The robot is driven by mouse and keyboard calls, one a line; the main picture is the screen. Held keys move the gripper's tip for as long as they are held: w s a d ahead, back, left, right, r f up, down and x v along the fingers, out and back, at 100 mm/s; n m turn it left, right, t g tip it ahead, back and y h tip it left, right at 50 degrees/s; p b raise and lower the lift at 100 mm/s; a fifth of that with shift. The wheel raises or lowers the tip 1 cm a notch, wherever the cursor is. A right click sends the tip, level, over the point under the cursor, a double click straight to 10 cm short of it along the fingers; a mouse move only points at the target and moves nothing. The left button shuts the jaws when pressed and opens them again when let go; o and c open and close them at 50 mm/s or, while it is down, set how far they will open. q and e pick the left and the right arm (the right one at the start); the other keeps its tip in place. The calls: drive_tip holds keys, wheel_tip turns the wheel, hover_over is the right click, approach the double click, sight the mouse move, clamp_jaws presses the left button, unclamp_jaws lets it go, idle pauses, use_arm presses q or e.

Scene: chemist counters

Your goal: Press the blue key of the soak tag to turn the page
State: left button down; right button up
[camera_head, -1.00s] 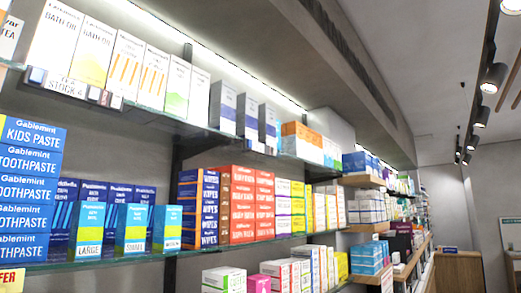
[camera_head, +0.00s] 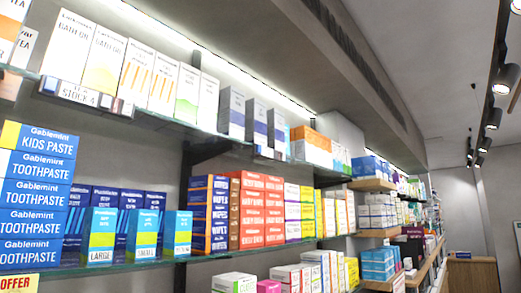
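A small shelf tag (camera_head: 78,92) sits on the front edge of the upper glass shelf at the left, under the white bath boxes. A second small tag (camera_head: 268,153) is on the same shelf edge, under the blue-and-white boxes, too small to read. I cannot tell which tag is the soak tag or pick out its blue key. Neither of my grippers is in view.
White bath boxes (camera_head: 103,58) stand along the upper shelf. Blue toothpaste boxes (camera_head: 36,195) are stacked at the lower left, beside smaller blue boxes (camera_head: 98,237) and orange wipes boxes (camera_head: 262,210). Wooden shelves (camera_head: 373,185) and a counter (camera_head: 471,273) lie farther right.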

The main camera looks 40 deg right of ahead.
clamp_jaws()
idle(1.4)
